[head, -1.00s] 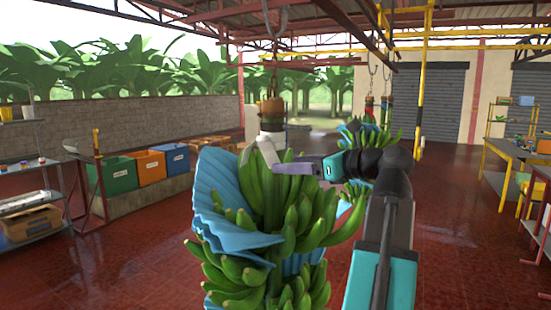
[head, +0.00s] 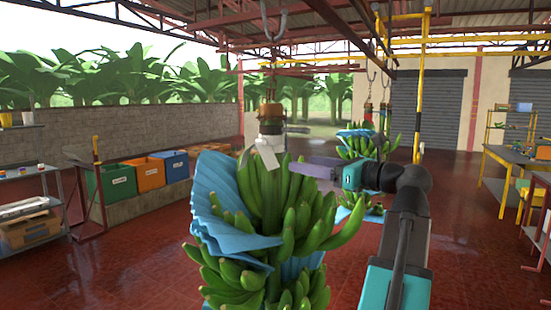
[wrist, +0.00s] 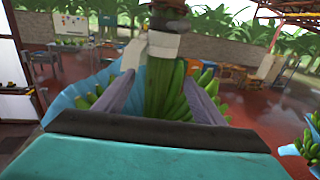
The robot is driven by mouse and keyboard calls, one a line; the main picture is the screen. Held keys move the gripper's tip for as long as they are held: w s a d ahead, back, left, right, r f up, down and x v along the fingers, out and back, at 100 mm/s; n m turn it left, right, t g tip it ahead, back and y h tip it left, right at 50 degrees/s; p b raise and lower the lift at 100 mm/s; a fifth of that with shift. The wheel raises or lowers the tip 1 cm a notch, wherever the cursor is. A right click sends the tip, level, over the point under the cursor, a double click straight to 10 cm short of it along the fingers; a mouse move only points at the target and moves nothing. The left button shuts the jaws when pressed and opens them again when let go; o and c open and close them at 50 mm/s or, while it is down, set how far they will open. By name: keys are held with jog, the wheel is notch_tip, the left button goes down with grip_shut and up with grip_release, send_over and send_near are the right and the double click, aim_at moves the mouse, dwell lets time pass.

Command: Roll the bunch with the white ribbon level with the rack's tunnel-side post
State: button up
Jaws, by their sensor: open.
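The bunch with the white ribbon (head: 268,152) hangs close in front in the head view, its green bananas (head: 262,195) partly wrapped in a blue sleeve (head: 218,195). The ribbon is around its stem near the top. My gripper (head: 292,167) reaches in from the right at the height of the stem. In the wrist view the open fingers of my gripper (wrist: 163,88) stand on either side of the stem (wrist: 163,80), just below the ribbon (wrist: 158,46). Contact with the stem cannot be told. Which post is the rack's tunnel-side post cannot be told; a yellow post (head: 422,90) stands behind.
More bunches (head: 362,142) hang behind on the right. Green, orange and blue bins (head: 150,172) stand by the left wall, beside a red frame with a yellow-topped post (head: 96,150). A table (head: 510,152) stands at right. Red floor is clear between.

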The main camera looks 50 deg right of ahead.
aim_at(271, 158)
jog(key=shift+w+a+p, duration=0.2)
jog(key=shift+w+p, duration=0.5)
jog(key=shift+w, duration=2.65)
jog(key=shift+w+a+p, duration=0.15)
jog(key=shift+w+p, duration=0.55)
jog(key=shift+w, duration=2.6)
